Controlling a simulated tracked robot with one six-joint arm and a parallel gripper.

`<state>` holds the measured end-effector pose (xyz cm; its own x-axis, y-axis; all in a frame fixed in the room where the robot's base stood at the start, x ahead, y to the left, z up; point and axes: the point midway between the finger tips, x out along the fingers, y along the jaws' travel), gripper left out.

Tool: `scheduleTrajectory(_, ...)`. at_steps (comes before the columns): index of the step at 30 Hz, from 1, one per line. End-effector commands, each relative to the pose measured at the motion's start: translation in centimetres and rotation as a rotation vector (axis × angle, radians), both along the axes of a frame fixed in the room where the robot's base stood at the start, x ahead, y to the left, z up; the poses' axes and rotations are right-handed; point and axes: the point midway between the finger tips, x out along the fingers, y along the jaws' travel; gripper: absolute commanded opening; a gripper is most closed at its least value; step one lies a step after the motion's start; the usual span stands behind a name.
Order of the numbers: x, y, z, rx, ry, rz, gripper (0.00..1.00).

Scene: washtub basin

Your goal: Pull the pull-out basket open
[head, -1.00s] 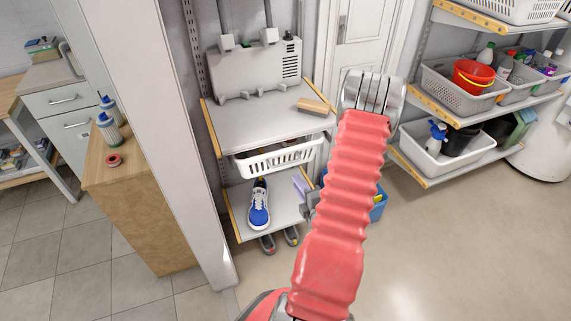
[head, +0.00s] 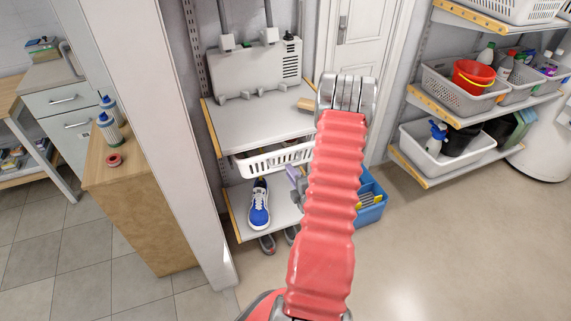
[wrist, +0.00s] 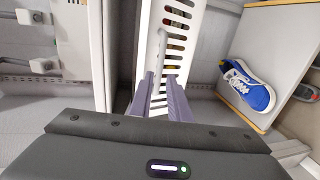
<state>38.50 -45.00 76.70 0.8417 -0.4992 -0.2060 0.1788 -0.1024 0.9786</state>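The white pull-out basket (head: 272,161) hangs under the grey shelf in the head view. Its right end is hidden behind my red arm. In the wrist view its slotted white wall (wrist: 176,42) runs up from my fingers, with a pale bar (wrist: 160,50) along its left side. My gripper (wrist: 161,80) has its two purple-grey fingers apart, with the bar's near end in line with the gap. I cannot tell whether they touch the bar. In the head view my gripper (head: 295,176) shows only partly, just below the basket's front, beside my arm.
A blue shoe (head: 259,204) stands on the lower shelf (head: 238,206), and also shows in the wrist view (wrist: 248,87). A blue bin (head: 370,207) is on the floor right of my arm. A white post (head: 160,140) stands at left. The floor in front is clear.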

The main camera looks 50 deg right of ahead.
Motion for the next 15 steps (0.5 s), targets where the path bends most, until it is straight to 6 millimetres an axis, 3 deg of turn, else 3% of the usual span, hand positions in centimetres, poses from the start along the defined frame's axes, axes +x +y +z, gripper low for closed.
scheduleTrajectory(9,4.1,-2.3,-1.0,0.000,-0.001,0.002,0.17)
scheduleTrajectory(15,5.4,-3.2,-1.3,-0.001,-0.001,-0.001,0.17)
